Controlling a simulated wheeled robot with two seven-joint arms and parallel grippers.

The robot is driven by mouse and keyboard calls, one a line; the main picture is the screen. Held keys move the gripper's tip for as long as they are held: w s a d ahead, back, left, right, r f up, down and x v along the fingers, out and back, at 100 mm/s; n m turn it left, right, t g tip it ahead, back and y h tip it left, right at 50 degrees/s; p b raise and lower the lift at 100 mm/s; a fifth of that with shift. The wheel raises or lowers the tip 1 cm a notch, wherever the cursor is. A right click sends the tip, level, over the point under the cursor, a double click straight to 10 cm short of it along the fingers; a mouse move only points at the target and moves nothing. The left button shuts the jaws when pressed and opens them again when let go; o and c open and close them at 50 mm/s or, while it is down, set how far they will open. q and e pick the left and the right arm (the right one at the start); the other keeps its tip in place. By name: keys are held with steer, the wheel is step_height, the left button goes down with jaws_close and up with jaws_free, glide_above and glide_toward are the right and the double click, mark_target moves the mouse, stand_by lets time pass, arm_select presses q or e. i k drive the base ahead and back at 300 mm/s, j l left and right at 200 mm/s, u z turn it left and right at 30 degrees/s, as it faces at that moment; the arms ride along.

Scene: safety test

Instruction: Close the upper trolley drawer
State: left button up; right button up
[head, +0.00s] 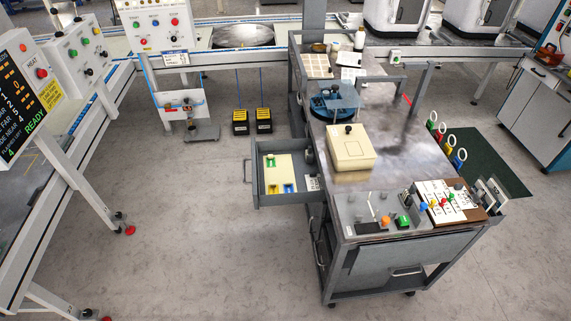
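The grey trolley (385,165) stands right of the middle of the head view, angled. Its upper drawer (283,199) is pulled out toward the left, with its grey handle (246,171) at the outer end. Inside the drawer lie a pale yellow-green piece, small blue and green items, a white labelled card and a dark round object. Other handles show lower on the trolley's side, under the drawer. Neither of my grippers is in view.
A beige box (350,148) and a blue round device (334,103) stand on the trolley top. Small coloured parts and a board (447,201) sit at its near end. Control-panel benches (70,130) stand at the left. The floor left of the drawer is clear.

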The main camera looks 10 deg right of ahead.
mark_target(289, 155)
steer(key=i+j+z, duration=0.1)
steer(key=j+z, duration=0.25)
steer(key=j, duration=0.4)
steer(key=j+z, duration=0.3)
steer(key=j, duration=0.45)
steer(key=i+j+z, duration=0.2)
steer(key=i+j, duration=0.2)
steer(key=i, duration=0.25)
steer(key=i+j+z, duration=0.2)
steer(key=i+j, duration=0.3)
steer(key=i, duration=0.15)
steer(key=i+l+z, duration=0.15)
steer(key=l, duration=0.15)
steer(key=k, duration=0.05)
